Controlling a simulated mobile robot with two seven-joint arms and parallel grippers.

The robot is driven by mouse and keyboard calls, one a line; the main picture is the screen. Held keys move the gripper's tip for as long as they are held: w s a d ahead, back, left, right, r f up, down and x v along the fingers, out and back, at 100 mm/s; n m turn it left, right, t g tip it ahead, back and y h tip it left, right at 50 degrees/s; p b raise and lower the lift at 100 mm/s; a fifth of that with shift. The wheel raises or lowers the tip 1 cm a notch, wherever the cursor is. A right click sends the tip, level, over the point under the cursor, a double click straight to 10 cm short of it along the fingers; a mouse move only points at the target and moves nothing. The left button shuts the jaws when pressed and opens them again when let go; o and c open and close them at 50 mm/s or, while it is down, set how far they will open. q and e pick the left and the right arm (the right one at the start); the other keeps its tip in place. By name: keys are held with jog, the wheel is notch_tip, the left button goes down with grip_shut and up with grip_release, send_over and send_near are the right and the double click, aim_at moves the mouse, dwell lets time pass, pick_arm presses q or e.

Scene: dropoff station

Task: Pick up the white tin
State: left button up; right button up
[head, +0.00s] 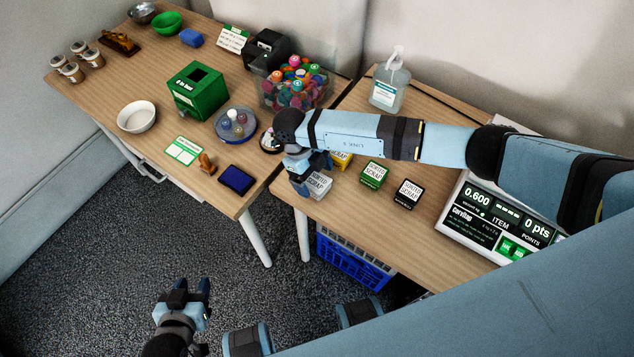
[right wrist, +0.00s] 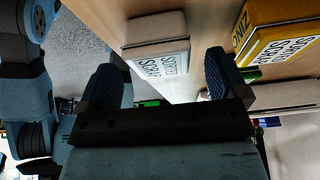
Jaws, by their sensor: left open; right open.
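The white tin (head: 319,184), a small box-shaped tin labelled "SORTED SCRAP", stands near the front left edge of the right table. My right gripper (head: 301,184) is open right by it and hides part of it in the head view. In the right wrist view the white tin (right wrist: 155,32) shows ahead between the two spread fingers; I cannot tell whether they touch it. My left gripper (head: 191,287) is open and empty, low over the carpet, away from the tables.
A yellow tin (head: 342,160) stands close behind the white tin, partly hidden by my right arm. A green tin (head: 373,174) and a black tin (head: 409,194) stand to its right. A scale (head: 490,222) and a sanitizer bottle (head: 390,83) share the table. A blue crate (head: 350,262) is below.

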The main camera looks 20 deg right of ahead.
jog(key=shift+x, duration=1.15)
jog(key=c, duration=1)
jog(key=shift+c, duration=0.2)
jog(key=shift+r, duration=0.1)
